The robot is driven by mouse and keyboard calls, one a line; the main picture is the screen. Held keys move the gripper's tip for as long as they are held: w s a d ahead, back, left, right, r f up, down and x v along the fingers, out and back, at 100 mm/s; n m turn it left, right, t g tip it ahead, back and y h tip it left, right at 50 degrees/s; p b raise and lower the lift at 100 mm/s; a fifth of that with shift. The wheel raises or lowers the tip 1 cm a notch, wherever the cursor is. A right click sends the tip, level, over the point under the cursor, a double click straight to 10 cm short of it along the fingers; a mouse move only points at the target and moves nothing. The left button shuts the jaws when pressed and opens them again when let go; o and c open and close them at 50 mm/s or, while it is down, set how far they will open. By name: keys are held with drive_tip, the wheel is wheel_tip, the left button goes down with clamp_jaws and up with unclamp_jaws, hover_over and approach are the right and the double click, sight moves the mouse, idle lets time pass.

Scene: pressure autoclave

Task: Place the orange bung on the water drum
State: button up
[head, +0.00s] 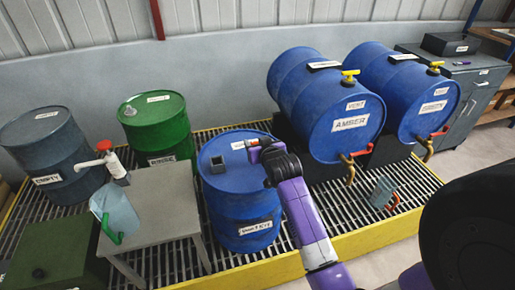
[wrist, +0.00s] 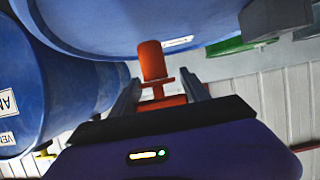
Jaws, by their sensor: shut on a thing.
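My gripper (head: 256,147) is over the right part of the lid, shut on the orange bung (head: 252,142). In the wrist view the orange bung (wrist: 152,62) sticks out beyond the two fingers (wrist: 160,92), towards the blue drum (wrist: 100,22). Whether the bung touches the lid cannot be told. My gripper and arm hide part of the lid's right side.
Blue AMBER drum (head: 322,100) and another blue drum (head: 408,90) lie on stands at the right, with taps in front. Green drum (head: 158,125) and grey EMPTY drum (head: 55,150) stand left. A grey table (head: 165,225) holds a jug (head: 115,212).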

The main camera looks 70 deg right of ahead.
drive_tip(key=shift+f, duration=1.15)
drive_tip(key=shift+f, duration=0.15)
drive_tip(key=o, duration=1.4)
